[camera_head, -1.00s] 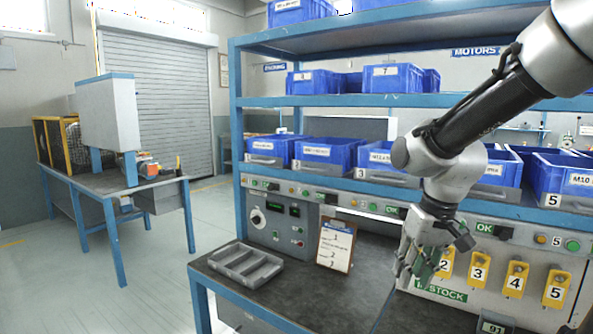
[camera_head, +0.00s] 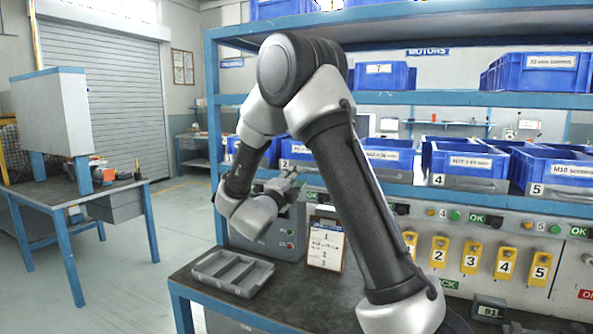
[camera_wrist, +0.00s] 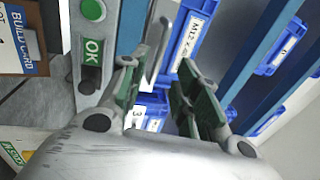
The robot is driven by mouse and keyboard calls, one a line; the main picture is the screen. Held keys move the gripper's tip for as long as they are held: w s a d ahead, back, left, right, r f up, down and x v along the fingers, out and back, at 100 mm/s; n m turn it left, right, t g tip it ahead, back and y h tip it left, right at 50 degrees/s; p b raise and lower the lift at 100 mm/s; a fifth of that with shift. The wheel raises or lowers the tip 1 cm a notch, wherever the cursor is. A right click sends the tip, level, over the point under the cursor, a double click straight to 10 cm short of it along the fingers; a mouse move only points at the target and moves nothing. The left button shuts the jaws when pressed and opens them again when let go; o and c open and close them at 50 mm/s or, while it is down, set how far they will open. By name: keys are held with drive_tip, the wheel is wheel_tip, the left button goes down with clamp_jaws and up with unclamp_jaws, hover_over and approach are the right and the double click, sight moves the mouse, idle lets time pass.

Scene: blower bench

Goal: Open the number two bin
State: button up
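The number two bin (camera_head: 303,150) is a blue bin on the middle shelf in the head view. Its grey front bar shows a 2, and my arm hides part of the bin. My gripper (camera_head: 288,180) is just below its front, partly hidden by my arm. In the wrist view my gripper (camera_wrist: 165,90) has its two green-padded fingers spread apart with nothing held. A blue bin with an M12 label (camera_wrist: 188,45) is beyond the fingers, and a grey bar (camera_wrist: 158,50) shows near the left finger. I cannot tell whether a finger touches it.
More blue bins stand along the shelf, including bin four (camera_head: 465,165) and bin five (camera_head: 555,170). Below are OK indicators and yellow numbered holders (camera_head: 440,252). A build card (camera_head: 326,243) and grey divided tray (camera_head: 232,273) are on the bench. The floor at left is clear.

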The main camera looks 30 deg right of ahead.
drive_tip(key=x, duration=0.7)
drive_tip(key=shift+w+d, duration=0.2)
drive_tip(key=shift+d, duration=0.1)
drive_tip(key=shift+c, duration=0.2)
clamp_jaws()
